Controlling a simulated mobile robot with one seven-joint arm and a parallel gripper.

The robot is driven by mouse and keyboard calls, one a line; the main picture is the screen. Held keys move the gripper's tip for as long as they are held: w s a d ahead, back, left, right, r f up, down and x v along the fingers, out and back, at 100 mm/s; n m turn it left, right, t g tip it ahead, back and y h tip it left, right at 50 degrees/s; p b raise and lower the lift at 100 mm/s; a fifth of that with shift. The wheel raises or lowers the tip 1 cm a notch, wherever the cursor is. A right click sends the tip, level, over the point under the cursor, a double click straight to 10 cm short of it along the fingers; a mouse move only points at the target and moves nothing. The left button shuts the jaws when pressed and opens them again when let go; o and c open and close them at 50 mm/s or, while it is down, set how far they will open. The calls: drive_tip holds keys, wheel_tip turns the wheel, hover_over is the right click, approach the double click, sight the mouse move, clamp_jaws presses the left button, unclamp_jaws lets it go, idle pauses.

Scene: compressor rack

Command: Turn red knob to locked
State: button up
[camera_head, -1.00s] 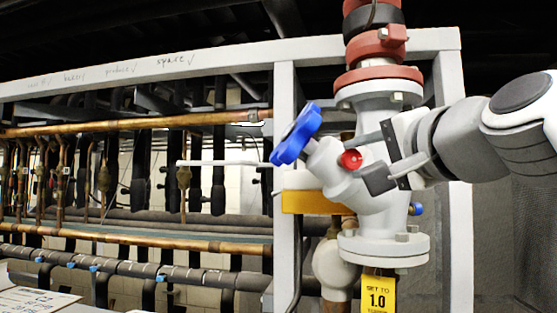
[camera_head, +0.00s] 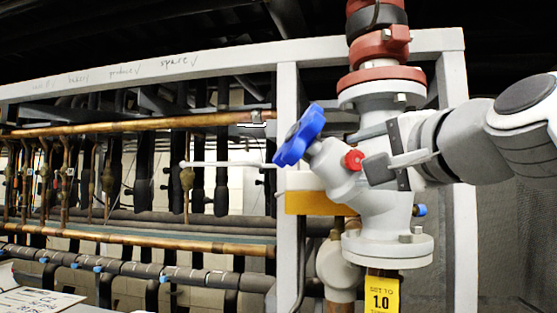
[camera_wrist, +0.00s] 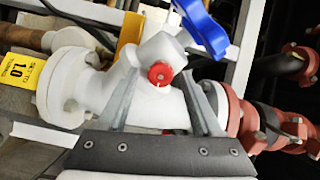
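The red knob (camera_head: 354,160) is a small round cap on the side of the white valve body (camera_head: 385,212). In the wrist view the red knob (camera_wrist: 160,73) faces the camera, with a small pale mark near its lower edge. My gripper (camera_wrist: 158,82) is open, with one finger on each side of the knob and a gap to it on both sides. In the head view my gripper (camera_head: 368,150) reaches in from the right, its fingers close to the valve body. Whether a fingertip touches the valve body cannot be told.
A blue handwheel (camera_head: 300,135) sticks out left of the knob. A yellow tag (camera_head: 381,295) hangs below the valve flange. Red pipe fittings (camera_head: 382,50) rise above. A white frame post (camera_head: 288,200) and copper pipes (camera_head: 130,122) stand to the left.

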drive_tip(key=shift+s, duration=0.1)
drive_tip(key=b+v, duration=0.1)
drive_tip(key=v, duration=1.6)
drive_tip(key=shift+d, duration=0.15)
drive_tip(key=shift+s, duration=0.1)
drive_tip(key=w+a+f+n+g+h, duration=0.1)
drive_tip(key=w+a+f+n+g, duration=0.2)
drive_tip(key=f, duration=0.9)
drive_tip(key=w+a+f+n+g+h, duration=0.1)
drive_tip(key=w+f+n+g, duration=0.3)
drive_tip(key=f, duration=0.8)
drive_tip(key=s+f+n+g+h, duration=0.1)
drive_tip(key=f+n+g, duration=0.1)
drive_tip(key=f, duration=0.7)
drive_tip(key=s+f+n+g+h, duration=0.1)
drive_tip(key=s+f+n+g, duration=0.1)
drive_tip(key=f, duration=0.7)
drive_tip(key=shift+s+a+n+g, duration=0.25)
drive_tip(key=shift+n+g, duration=0.25)
drive_tip(key=shift+n, duration=0.6)
